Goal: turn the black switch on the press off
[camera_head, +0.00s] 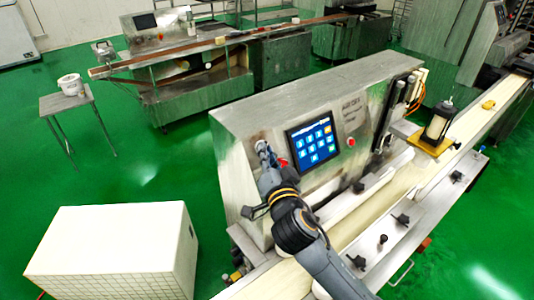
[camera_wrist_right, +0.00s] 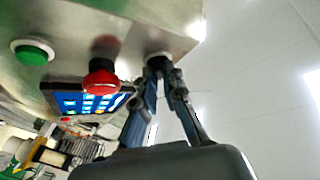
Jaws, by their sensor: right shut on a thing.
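The press (camera_head: 300,97) is a steel machine with a lit blue touch screen (camera_head: 313,142) on its front panel. My right gripper (camera_head: 264,152) is at the left end of that panel, beside the screen. In the right wrist view, my right gripper (camera_wrist_right: 163,72) has its fingers closed around the small black switch (camera_wrist_right: 158,57) at the panel's edge. The fingertips cover most of the switch, so its turn position cannot be told. My left gripper is not in view.
A red button (camera_wrist_right: 101,80) and a green button (camera_wrist_right: 32,51) sit on the panel near the switch. A conveyor belt (camera_head: 408,181) runs along the press front. A white box (camera_head: 115,245) stands at lower left. Green floor is free between the box and the small table (camera_head: 66,101).

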